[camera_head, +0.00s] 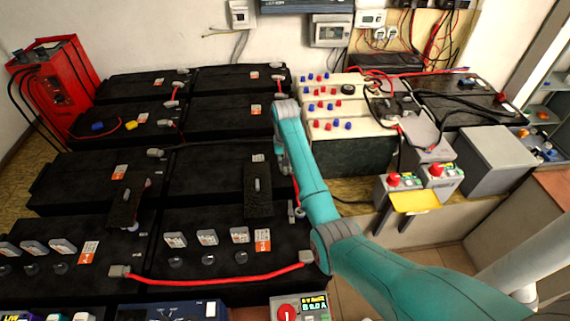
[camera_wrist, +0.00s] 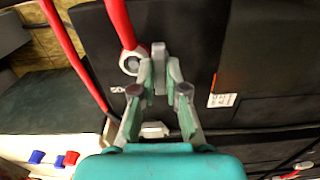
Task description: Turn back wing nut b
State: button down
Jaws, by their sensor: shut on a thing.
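My gripper (camera_wrist: 160,78) is shut on a small upright grey metal piece (camera_wrist: 159,52), which I take to be wing nut b; no letter is readable on it. It stands at the edge of a black battery (camera_wrist: 190,40), beside the ring end of a red cable (camera_wrist: 126,30). In the head view, my gripper (camera_head: 284,168) points down at the right edge of the middle battery row. The fingertips and the nut are mostly hidden there by my arm. Two other grey upright pieces, one on the left black block (camera_head: 127,200) and one on the right black block (camera_head: 258,200), stand apart from my gripper.
Black batteries (camera_head: 215,170) fill the left and centre. A red cable (camera_head: 220,282) spans the front row. A white-topped unit (camera_head: 335,125) with red and blue caps stands to the right. A yellow plate (camera_head: 414,202) and a grey box (camera_head: 495,158) lie farther right.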

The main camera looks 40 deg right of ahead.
jog(key=shift+n, duration=0.4)
jog(key=c, duration=1.2)
grip_release()
jog(key=shift+m, duration=0.3)
